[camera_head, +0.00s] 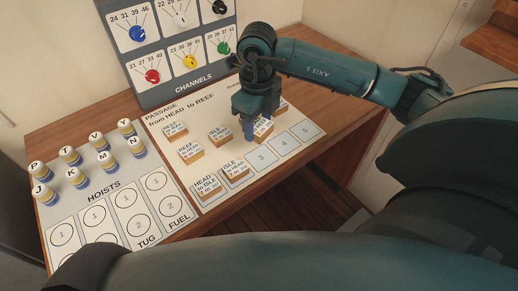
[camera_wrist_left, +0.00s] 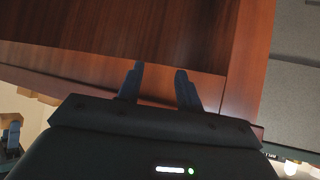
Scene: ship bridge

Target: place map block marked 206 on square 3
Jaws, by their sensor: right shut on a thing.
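My right gripper (camera_head: 252,125) is over the passage board, shut on a small wooden block with a white label (camera_head: 264,127). The gripper partly hides this block, and its number is too small to read. Square 3 (camera_head: 261,157) is bare, just in front of the held block. A block marked HEAD to ISLE (camera_head: 206,186) stands at square 1, and a block marked ISLE (camera_head: 236,171) stands beside it at square 2. My left gripper (camera_wrist_left: 160,82) shows in the left wrist view with its fingers apart and nothing between them.
Squares 4 (camera_head: 283,145) and 5 (camera_head: 305,132) are bare. Other blocks stand on the board (camera_head: 196,112), including one at its middle (camera_head: 220,134). Lettered hoist pieces (camera_head: 89,160) stand at left. A channels panel with knobs (camera_head: 180,60) rises behind.

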